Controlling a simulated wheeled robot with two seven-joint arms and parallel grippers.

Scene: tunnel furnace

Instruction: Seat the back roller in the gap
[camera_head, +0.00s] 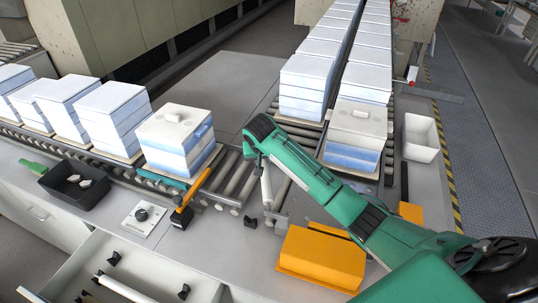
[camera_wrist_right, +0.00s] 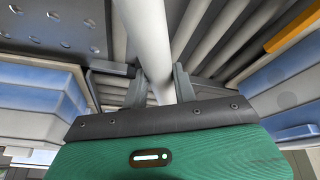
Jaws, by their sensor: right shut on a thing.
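My right gripper (camera_head: 264,172) hangs over the roller conveyor, between the left roller bed and the right lane. In the right wrist view my right gripper (camera_wrist_right: 158,85) is shut on a pale grey roller (camera_wrist_right: 148,40), which passes between its two fingers. In the head view the roller (camera_head: 266,187) is partly hidden by the arm, and its lower end points toward the conveyor's front edge. Fixed rollers (camera_head: 229,178) lie to its left. I cannot tell whether the held roller's ends touch the frame. My left gripper is not in view.
A stack of white and blue boxes (camera_head: 178,134) stands left of the gripper, and another stack (camera_head: 355,137) stands right. An orange cover (camera_head: 322,258) lies in front. An open drawer (camera_head: 75,262) holds another roller and small black parts. A black tray (camera_head: 75,188) sits at left.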

